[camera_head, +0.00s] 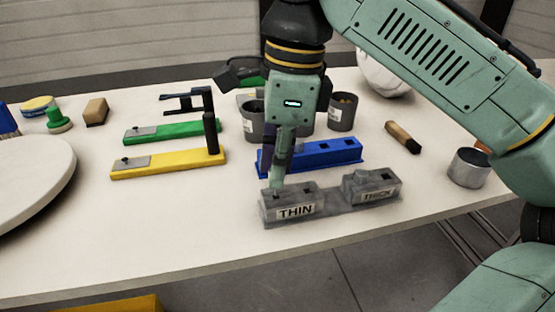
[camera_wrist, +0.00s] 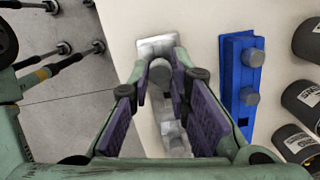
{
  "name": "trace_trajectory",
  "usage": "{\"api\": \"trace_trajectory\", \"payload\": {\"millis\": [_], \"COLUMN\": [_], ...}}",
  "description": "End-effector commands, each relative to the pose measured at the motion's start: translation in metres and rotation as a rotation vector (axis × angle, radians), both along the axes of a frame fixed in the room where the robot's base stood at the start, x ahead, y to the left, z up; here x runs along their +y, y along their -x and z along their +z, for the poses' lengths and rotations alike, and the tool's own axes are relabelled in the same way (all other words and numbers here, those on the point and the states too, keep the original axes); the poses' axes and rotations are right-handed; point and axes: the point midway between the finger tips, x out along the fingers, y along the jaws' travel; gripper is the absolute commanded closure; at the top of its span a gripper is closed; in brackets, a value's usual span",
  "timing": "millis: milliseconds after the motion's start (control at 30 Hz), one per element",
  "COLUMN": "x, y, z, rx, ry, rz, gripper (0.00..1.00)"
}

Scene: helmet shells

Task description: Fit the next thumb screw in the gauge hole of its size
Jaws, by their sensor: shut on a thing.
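The grey gauge (camera_head: 335,203) has a block labelled THIN (camera_head: 295,211) at its left end and one labelled THICK (camera_head: 377,196) at its right. My gripper (camera_head: 278,186) points down at the top of the THIN block. In the wrist view, my gripper (camera_wrist: 161,75) is shut on a grey round-headed thumb screw (camera_wrist: 159,71), over one end of the gauge (camera_wrist: 155,44). The screw's shank is hidden, so I cannot tell whether it is in the hole. A blue rack (camera_head: 335,155) stands behind the gauge. In the wrist view it carries two grey screw heads (camera_wrist: 253,57) (camera_wrist: 250,96).
Grey cans (camera_head: 342,111) stand behind the rack. A brush (camera_head: 402,137) and an open metal cup (camera_head: 468,167) lie to the right. Green (camera_head: 175,132) and yellow (camera_head: 170,164) fixtures stand left.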

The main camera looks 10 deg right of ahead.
Motion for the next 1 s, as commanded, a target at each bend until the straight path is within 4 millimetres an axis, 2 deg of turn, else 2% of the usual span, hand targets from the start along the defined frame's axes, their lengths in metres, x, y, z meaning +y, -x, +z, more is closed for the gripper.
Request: {"api": "trace_trajectory", "payload": {"millis": [1000], "x": [0.0], "y": [0.0], "z": [-0.016], "rx": [0.0], "ry": [0.0], "rz": [0.0], "gripper": [1.0]}}
